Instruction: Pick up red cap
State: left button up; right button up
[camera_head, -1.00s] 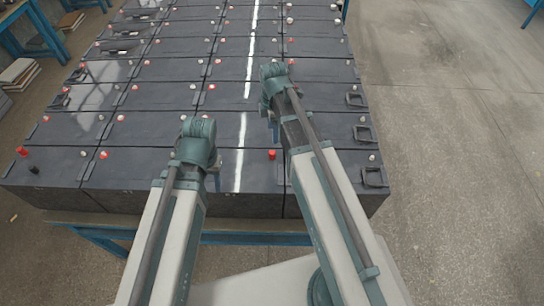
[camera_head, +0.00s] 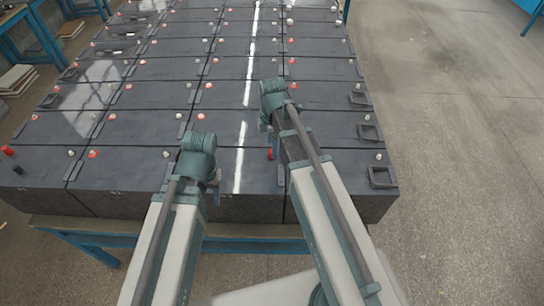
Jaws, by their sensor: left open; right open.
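A red cap (camera_head: 270,154) stands on the front row of dark batteries (camera_head: 115,185), just left of my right forearm, which may cover part of it. My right gripper (camera_head: 272,150) hangs under its teal wrist over the front rows, close to this cap; it is open, its fingers mostly hidden by the arm. I cannot tell whether it touches the cap. My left gripper (camera_head: 207,188) is open over the front row, left of the cap, its fingers partly hidden by its wrist. Another taller red cap (camera_head: 8,150) stands at the far left edge.
Battery rows with small red and white terminals and black handles (camera_head: 381,177) fill the blue-framed table (camera_head: 90,240). A black cap (camera_head: 17,169) stands at the far left. Clear concrete floor (camera_head: 450,150) lies to the right.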

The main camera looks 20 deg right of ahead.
notch_tip(320, 180, down, 3)
jog(key=shift+f+b, duration=0.1)
jog(key=shift+b, duration=0.95)
pick_arm(q)
notch_tip(320, 180, down, 3)
jog(key=shift+r, duration=0.1)
pick_arm(e)
jog(key=shift+c, duration=0.3)
grip_shut()
